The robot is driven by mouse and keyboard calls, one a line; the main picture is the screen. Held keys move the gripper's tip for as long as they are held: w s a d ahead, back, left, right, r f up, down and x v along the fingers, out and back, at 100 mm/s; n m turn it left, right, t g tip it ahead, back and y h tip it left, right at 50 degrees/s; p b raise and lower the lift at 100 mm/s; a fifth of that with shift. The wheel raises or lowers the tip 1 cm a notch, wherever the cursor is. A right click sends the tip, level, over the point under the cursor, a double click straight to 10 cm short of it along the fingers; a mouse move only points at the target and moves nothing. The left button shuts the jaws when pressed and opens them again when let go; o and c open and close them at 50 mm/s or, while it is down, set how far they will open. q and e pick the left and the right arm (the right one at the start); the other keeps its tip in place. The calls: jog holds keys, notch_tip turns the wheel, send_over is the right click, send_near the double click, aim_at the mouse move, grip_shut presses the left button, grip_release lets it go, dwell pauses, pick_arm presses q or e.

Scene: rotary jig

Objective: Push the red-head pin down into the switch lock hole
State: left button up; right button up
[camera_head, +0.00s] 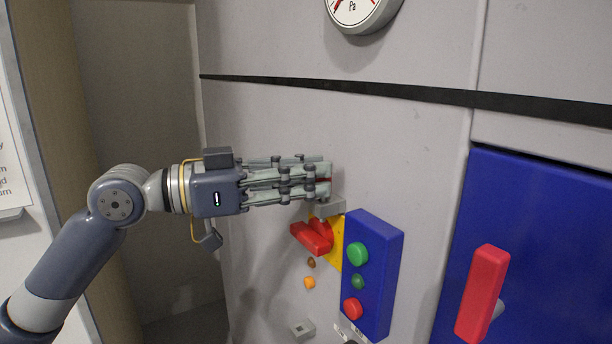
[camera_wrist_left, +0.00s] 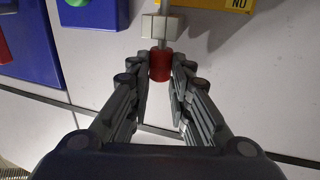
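My left gripper (camera_head: 324,180) reaches in from the left, close to the grey panel. Its fingertips sit on both sides of the red-head pin (camera_head: 326,182), with the head filling the gap. In the left wrist view the red head (camera_wrist_left: 161,66) lies between the fingertips (camera_wrist_left: 161,62). The pin's thin metal shaft runs from it through or behind a light grey block (camera_wrist_left: 160,27); which, I cannot tell. The block (camera_head: 328,207) is just below the fingertips in the head view. The hole itself is hidden. A red switch handle (camera_head: 313,237) on a yellow plate (camera_head: 336,242) is below. My right gripper is not in view.
A blue button box (camera_head: 382,268) with green and red buttons stands out right of the switch. A blue door (camera_head: 552,250) with a red handle (camera_head: 482,293) is farther right. A gauge (camera_head: 360,12) is above. The panel between gauge and gripper is mostly clear.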

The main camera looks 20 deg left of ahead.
pick_arm(q)
jog(key=o, duration=0.5)
jog(key=shift+a, duration=0.1)
jog(key=v, duration=1.2)
dwell(0.5)
